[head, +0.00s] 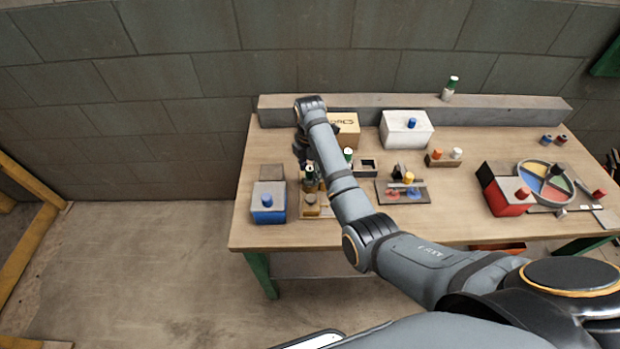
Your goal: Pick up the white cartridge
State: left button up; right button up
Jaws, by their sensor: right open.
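A short white cylinder (457,153), which looks like the white cartridge, stands beside an orange one (437,154) in a small brown holder right of the table's middle. My right arm reaches across to the left side of the table. Its gripper (310,184) points down, open, above a small wooden stand (312,210), well left of both white pieces. The forearm partly hides things there. My left gripper is out of view.
A blue box (268,205) stands at the left edge. A cardboard box (346,130) and white box (405,131) stand near the grey ledge (360,106). A red box (503,192) and coloured round tray (545,199) are right. Bare tabletop (455,205) lies between.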

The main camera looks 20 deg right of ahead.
jog(key=shift+f, duration=0.3)
grip_shut()
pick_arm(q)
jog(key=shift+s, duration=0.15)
pick_arm(e)
jog(key=shift+r, duration=0.15)
